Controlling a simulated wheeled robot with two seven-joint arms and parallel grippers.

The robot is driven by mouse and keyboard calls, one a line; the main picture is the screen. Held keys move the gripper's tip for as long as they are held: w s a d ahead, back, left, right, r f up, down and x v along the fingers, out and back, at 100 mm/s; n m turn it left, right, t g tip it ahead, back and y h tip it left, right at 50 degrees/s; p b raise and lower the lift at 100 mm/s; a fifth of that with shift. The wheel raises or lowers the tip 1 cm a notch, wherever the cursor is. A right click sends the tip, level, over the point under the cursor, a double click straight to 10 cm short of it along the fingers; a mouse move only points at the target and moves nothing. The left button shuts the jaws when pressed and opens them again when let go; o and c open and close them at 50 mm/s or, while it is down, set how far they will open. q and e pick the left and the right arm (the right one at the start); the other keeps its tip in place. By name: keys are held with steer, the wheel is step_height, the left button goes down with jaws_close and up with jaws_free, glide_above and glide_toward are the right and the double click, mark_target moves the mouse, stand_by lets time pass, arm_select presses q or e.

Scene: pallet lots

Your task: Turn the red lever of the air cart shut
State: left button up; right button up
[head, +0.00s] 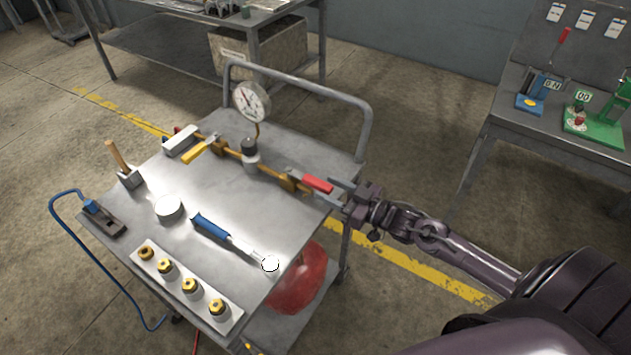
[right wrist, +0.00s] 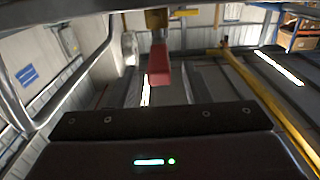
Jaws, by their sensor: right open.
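The air cart (head: 190,240) has a grey metal top with a brass pipe (head: 268,167) along its far side. The red lever (head: 318,184) sits at the pipe's right end, near the cart's right edge. My right gripper (head: 334,190) comes in from the right, open, with its fingertips close beside the lever's outer end. In the right wrist view the red lever (right wrist: 159,66) hangs ahead of the palm, roughly in line with the gap between the fingers. I cannot tell whether a finger touches it. My left gripper is not in view.
A pressure gauge (head: 252,101) and a yellow lever (head: 200,149) are on the same pipe line. A grey rail (head: 300,86) rises behind. A blue-handled tool (head: 212,227) and a fittings block (head: 185,284) lie on the top. A bench (head: 530,120) stands at right.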

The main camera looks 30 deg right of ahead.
mark_target(304, 177)
steer(key=shift+x, duration=2)
steer(key=shift+f, duration=0.1)
steer(key=shift+c, duration=0.4)
jaws_close()
